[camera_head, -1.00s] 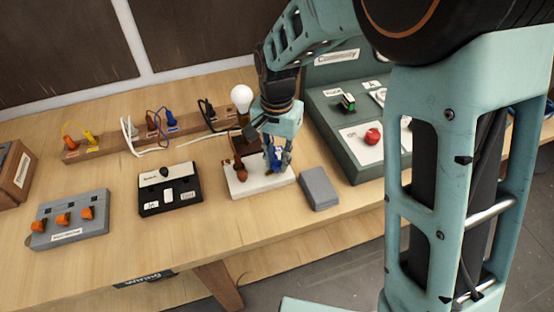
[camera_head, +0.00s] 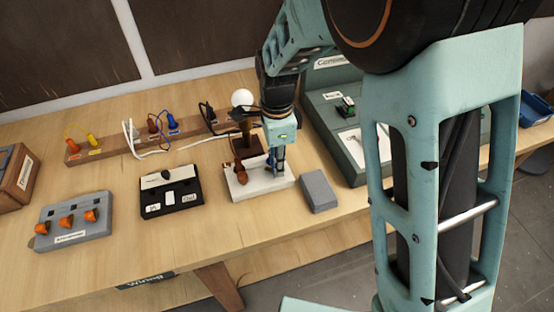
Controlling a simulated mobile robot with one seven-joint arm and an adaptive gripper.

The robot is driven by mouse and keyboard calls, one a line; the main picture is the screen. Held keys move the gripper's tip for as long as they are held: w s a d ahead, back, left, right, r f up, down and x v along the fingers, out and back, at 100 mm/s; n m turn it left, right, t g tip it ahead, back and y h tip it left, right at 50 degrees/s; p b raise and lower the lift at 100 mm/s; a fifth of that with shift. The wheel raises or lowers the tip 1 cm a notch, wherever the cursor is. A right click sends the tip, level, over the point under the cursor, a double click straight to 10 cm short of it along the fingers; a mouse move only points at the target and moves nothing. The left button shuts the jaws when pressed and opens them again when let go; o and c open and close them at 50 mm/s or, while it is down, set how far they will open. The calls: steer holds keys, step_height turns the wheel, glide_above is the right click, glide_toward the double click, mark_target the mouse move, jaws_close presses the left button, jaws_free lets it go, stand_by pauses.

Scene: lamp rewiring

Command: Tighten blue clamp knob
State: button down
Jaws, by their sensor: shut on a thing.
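The lamp stands on a white base (camera_head: 247,191) with a brown wooden clamp block (camera_head: 246,162), a brown knob (camera_head: 240,167) at its left and a white bulb (camera_head: 242,97) above. My gripper (camera_head: 277,170) points down over the right part of the base, beside the brown block. Its jaws are shut on the blue clamp knob (camera_head: 272,160), of which only a small bit of blue shows between and beside the fingers. The rest of the knob is hidden by the fingers.
A grey block (camera_head: 319,190) lies just right of the base. A black switch box (camera_head: 170,191) and a grey box with orange knobs (camera_head: 72,222) stand to the left. A wooden rail (camera_head: 110,146) with plugs runs behind. A green-grey console (camera_head: 335,140) stands at the right.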

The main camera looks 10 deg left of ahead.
steer(key=m+p, duration=0.1)
steer(key=m, duration=0.1)
steer(key=m+p, duration=0.1)
steer(key=m, duration=0.1)
steer(key=shift+r+m, duration=0.2)
steer(key=shift+m, duration=0.1)
steer(key=shift+f+m+p, duration=0.1)
steer(key=shift+m+p, duration=1.4)
steer(key=shift+m, duration=0.8)
steer(key=c, duration=1.8)
jaws_free()
steer(key=shift+o, duration=0.2)
step_height(320, 180, up, 12)
